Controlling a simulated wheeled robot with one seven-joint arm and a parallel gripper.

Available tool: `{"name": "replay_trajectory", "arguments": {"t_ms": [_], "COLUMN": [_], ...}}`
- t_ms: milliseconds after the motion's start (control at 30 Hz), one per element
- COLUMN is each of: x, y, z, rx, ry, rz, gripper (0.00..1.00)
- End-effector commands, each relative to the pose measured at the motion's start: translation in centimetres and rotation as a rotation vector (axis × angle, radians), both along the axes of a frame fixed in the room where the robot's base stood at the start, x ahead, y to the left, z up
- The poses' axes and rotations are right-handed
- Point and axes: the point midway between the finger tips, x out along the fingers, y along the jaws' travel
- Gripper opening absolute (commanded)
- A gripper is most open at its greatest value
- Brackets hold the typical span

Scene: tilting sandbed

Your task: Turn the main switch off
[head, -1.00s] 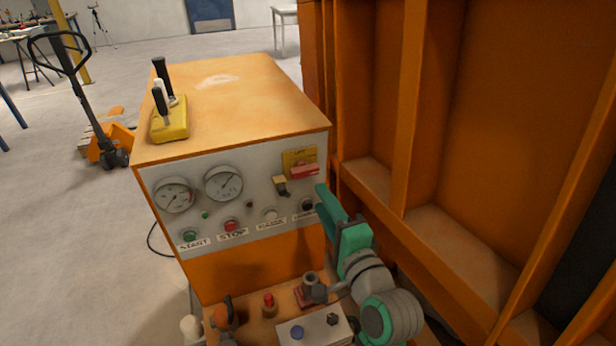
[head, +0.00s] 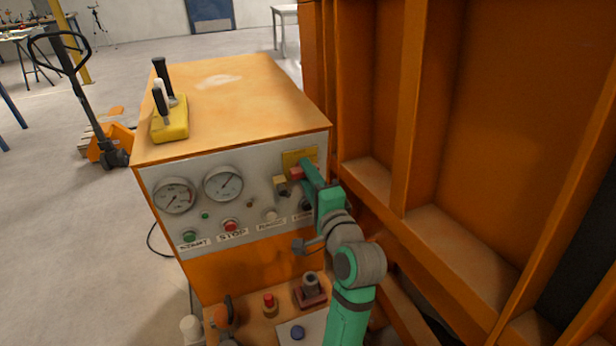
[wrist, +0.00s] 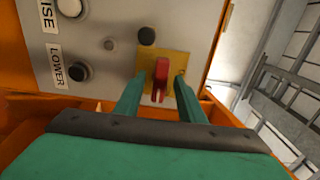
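The main switch is a red handle (head: 296,173) on a yellow plate (head: 291,157) at the upper right of the control panel (head: 207,209). In the head view the handle lies about level, its right part hidden by my gripper (head: 309,171). In the wrist view the red handle (wrist: 161,80) stands between the two green fingers of my gripper (wrist: 159,84), on the yellow plate (wrist: 177,62). The fingers are open, one on each side of the handle, with a gap showing on both sides. I cannot tell whether either finger touches it.
An orange ribbed wall (head: 379,100) stands close to the right of my arm. Gauges, a green START button (head: 190,236) and a red STOP button (head: 231,225) share the panel. A yellow joystick box (head: 170,122) sits on the cabinet top. A ledge with small parts lies below.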

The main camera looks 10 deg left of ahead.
Motion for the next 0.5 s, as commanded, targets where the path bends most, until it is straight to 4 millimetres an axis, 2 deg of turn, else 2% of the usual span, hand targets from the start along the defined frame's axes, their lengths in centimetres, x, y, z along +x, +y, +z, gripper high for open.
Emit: {"name": "replay_trajectory", "arguments": {"t_ms": [33,167,200,500], "x": [-0.01,-0.01,-0.01,-0.02], "y": [-0.02,-0.03,-0.03,-0.06], "z": [0.00,0.00,-0.01,-0.02], "rx": [0.000,0.000,0.000,-0.025], "ry": [0.000,0.000,0.000,-0.017], "rz": [0.000,0.000,0.000,-0.001], "gripper": [0.34,0.02,0.00,0.00]}}
